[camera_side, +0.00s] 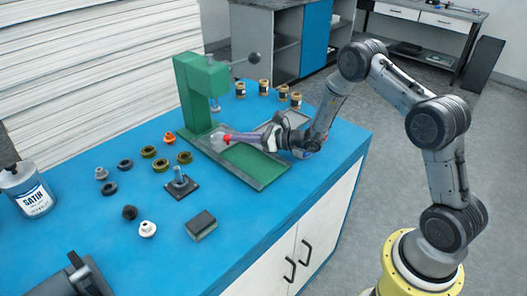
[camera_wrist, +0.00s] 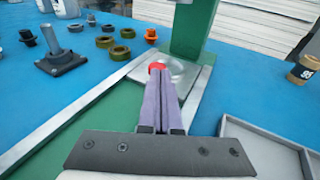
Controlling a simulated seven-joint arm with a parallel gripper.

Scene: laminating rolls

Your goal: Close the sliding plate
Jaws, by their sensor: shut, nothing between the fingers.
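A green press (camera_side: 188,95) stands on the blue table, with a green base bed edged in metal (camera_side: 254,166). A small pale, shiny plate (camera_side: 219,145) lies on the bed under the press head, and a red knob (camera_side: 227,140) sits at its near side. In the wrist view the plate (camera_wrist: 184,74) shows around and beyond the red knob (camera_wrist: 156,67). My gripper (camera_side: 234,138) is low over the bed, its purple-grey fingers shut and empty. In the wrist view the fingertips (camera_wrist: 158,74) are right at the red knob; I cannot tell whether they touch it.
Several rings and nuts (camera_side: 148,151) lie left of the press. Several small jars (camera_side: 264,87) stand behind, and a grey tray (camera_wrist: 270,146) lies beside the bed. The table's front right is clear.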

